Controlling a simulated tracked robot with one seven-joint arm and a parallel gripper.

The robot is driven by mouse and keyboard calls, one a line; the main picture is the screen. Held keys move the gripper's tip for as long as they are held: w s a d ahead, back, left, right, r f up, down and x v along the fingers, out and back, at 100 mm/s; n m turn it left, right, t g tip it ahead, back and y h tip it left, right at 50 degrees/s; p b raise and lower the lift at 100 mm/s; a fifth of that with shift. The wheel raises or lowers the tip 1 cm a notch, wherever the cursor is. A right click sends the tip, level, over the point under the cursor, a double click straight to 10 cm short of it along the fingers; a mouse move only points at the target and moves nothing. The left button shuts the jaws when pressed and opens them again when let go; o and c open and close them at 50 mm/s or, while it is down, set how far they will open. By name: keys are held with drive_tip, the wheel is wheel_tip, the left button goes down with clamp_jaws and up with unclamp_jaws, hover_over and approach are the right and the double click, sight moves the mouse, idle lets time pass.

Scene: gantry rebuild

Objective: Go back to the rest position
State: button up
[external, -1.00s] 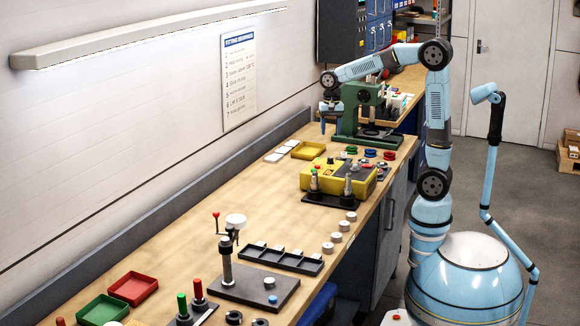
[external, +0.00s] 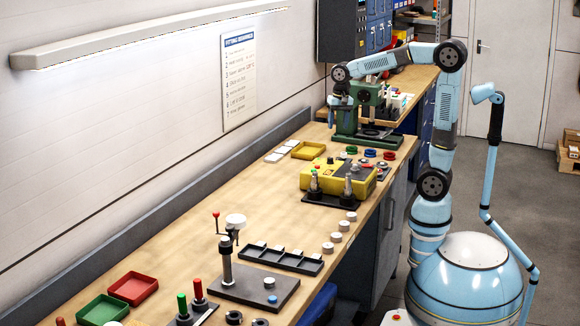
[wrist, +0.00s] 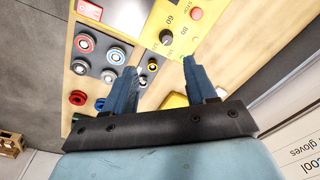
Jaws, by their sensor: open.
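My arm bends from its base at the right over the far part of the bench. My gripper (external: 334,116) hangs beside the green press (external: 347,122), partly lost against it. In the wrist view my gripper (wrist: 160,66) shows two separated blue fingers with nothing between them. Past the fingertips is the yellow box (wrist: 188,20) with a dial and a red button. In the external view the yellow box (external: 320,178) stands nearer than my gripper, apart from it.
Green, red and blue rings (external: 370,153) lie by the press. A yellow tray (external: 308,150) is at the bench's back. A black slotted tray (external: 283,259) and a stand with a black base (external: 255,288) are nearer. The wooden bench (external: 190,240) has bare room along its wall side.

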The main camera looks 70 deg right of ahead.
drive_tip(key=s+a+n+t, duration=0.2)
drive_tip(key=s+n+t, duration=0.2)
drive_tip(key=s+n, duration=0.6)
drive_tip(key=shift+s+t, duration=0.4)
drive_tip(key=shift+s, duration=4.1)
drive_tip(key=shift+a+r, duration=0.1)
drive_tip(key=shift+c, duration=0.3)
